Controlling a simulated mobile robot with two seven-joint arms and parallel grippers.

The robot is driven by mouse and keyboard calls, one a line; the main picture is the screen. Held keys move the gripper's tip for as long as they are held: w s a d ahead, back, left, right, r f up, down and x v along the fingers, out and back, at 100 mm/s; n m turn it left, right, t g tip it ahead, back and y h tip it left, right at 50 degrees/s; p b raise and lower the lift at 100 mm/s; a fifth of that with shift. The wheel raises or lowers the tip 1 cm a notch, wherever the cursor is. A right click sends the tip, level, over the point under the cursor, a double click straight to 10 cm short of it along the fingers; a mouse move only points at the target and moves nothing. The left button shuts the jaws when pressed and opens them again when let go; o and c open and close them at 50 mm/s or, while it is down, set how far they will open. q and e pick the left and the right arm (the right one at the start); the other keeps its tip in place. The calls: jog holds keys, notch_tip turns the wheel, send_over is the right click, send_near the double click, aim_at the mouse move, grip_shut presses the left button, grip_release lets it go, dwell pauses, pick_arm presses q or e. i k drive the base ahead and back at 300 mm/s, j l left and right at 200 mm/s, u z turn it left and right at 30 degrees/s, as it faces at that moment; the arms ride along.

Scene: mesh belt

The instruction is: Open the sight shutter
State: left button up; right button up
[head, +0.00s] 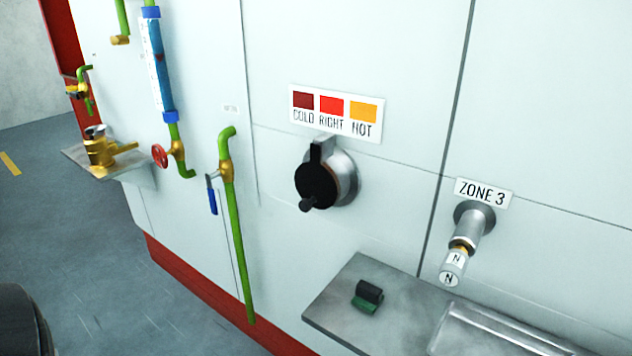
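The sight shutter (314,184) is a black round disc on a metal sight port (346,176) in the pale wall panel, near the middle of the head view. A black upright arm (321,150) runs up from the disc. A small dark knob (307,204) sticks out at its lower edge. The disc covers the port's face, with a thin brownish edge showing on its right. Neither of my grippers is in view.
Green pipe with a blue-handled valve (212,195) stands to the left. At right, a ZONE 3 fitting (470,230) juts out above a metal shelf (335,298) holding a black-and-green block (367,296).

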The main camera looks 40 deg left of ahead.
aim_at(317, 187)
jog(key=j+z, duration=0.15)
jog(key=j, duration=0.7)
jog(key=j+z, duration=0.2)
jog(key=j, duration=0.65)
jog(key=j+z, duration=0.15)
jog(key=j, duration=0.75)
jog(key=j+z, duration=0.15)
jog(key=j, duration=0.7)
jog(key=k, duration=0.05)
